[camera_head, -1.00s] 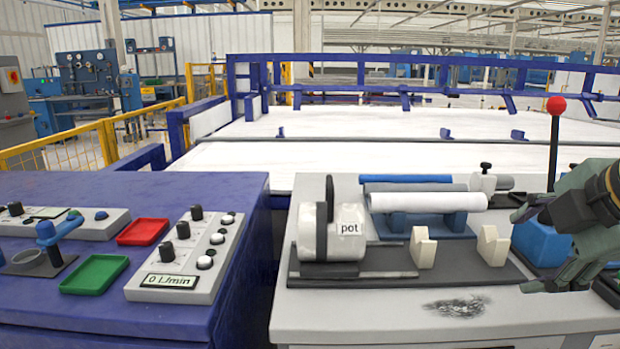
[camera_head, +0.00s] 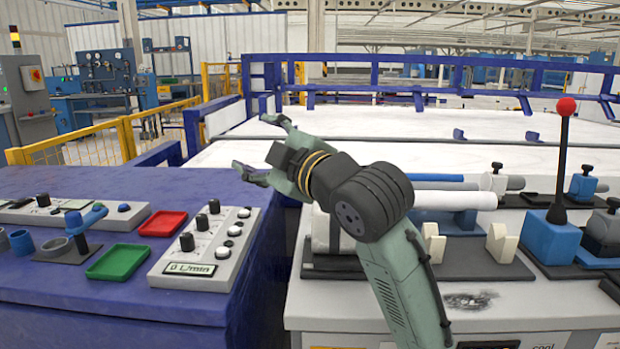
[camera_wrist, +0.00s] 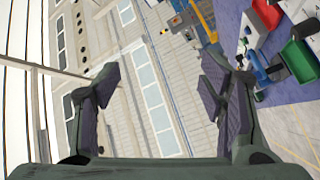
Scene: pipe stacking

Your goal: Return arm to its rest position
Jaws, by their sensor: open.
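My gripper (camera_head: 262,150) is open and empty in the head view. It is raised above the gap between the blue bench and the grey bench, with its fingers toward the left. My arm crosses in front of the grey bench and hides much of the pot block (camera_head: 322,232). In the wrist view my gripper (camera_wrist: 160,95) shows its two fingers wide apart with nothing between them. That view looks tilted toward a far wall, with the blue bench at the upper right.
The blue bench (camera_head: 100,300) on the left carries a red tray (camera_head: 163,223), a green tray (camera_head: 118,262) and a knob panel (camera_head: 205,250). The grey bench (camera_head: 450,318) carries a white pipe (camera_head: 455,200), cream V-blocks (camera_head: 502,243) and a red-topped lever (camera_head: 563,150).

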